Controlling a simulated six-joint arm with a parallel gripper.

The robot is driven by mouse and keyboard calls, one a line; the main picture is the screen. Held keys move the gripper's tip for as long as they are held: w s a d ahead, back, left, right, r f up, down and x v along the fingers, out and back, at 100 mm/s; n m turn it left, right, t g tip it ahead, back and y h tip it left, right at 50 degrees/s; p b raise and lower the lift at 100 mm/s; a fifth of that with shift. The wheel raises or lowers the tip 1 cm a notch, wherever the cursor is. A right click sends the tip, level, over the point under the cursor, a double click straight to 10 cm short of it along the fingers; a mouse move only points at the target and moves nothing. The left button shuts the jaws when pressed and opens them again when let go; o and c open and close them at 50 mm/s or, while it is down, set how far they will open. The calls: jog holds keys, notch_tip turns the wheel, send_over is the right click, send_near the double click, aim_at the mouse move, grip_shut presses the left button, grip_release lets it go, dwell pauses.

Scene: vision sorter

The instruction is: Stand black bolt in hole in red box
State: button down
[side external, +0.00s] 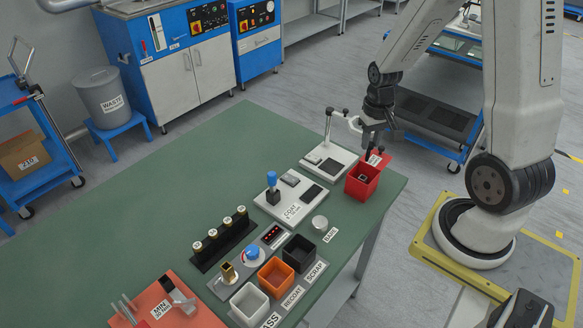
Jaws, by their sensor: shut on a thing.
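The red box (361,187) stands open-topped near the right corner of the green table, with a dark insert showing inside it. A red panel with a white label rises behind its opening. My gripper (371,150) is just above the box, pointing down, and is shut on a small dark thing that I take for the black bolt. The bolt is too small and dark against the fingers to make out its tilt. I cannot tell whether its lower end touches the box or the hole, and the hole itself is not clear.
A white stand (331,160) with a post is close left of the box, beside a white coat station (288,203). Black (299,254), orange (276,278) and white (249,305) bins stand nearer the front. The table's far left is clear.

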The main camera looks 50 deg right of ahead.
aim_at(367, 160)
jog(key=shift+f, duration=2.65)
jog(key=shift+f, duration=1.8)
dwell(0.4)
jog(key=shift+c, duration=0.7)
grip_release()
jog(key=shift+r, duration=0.1)
jog(key=shift+o, duration=0.3)
jog(key=shift+r, duration=3.9)
jog(key=shift+a, duration=0.15)
